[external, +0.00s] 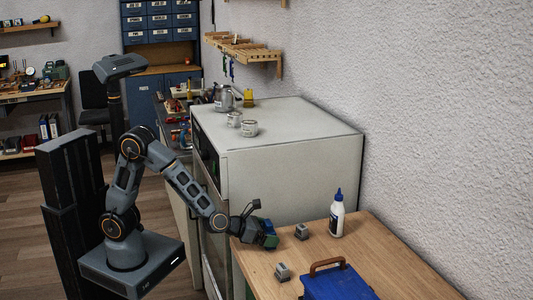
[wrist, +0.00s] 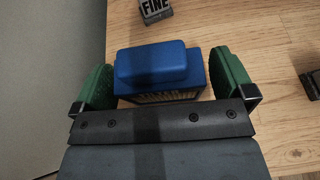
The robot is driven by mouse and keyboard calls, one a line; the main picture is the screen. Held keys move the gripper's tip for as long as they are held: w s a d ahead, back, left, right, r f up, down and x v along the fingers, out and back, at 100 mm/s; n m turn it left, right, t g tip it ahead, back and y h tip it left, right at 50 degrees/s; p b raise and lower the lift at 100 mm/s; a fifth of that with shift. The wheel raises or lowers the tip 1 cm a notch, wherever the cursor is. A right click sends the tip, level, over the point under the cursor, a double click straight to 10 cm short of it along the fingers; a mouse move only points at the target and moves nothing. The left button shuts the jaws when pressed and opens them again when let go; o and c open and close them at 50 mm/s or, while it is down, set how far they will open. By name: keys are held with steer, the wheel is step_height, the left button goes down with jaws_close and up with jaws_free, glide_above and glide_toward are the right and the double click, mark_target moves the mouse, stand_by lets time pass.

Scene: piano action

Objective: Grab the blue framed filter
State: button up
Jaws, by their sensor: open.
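On the wooden table (external: 390,262) stand a small grey block (external: 301,231), another grey block (external: 282,272), a white bottle with a blue cap (external: 337,215) and a blue toolbox (external: 338,284). A block marked FINE (wrist: 155,10) is beyond the filter. A white cabinet (external: 290,170) adjoins the table.

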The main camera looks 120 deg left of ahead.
steer(key=shift+w+a+f, duration=0.25)
steer(key=shift+w+a, duration=0.15)
steer(key=shift+a, duration=0.05)
steer(key=c, duration=0.9)
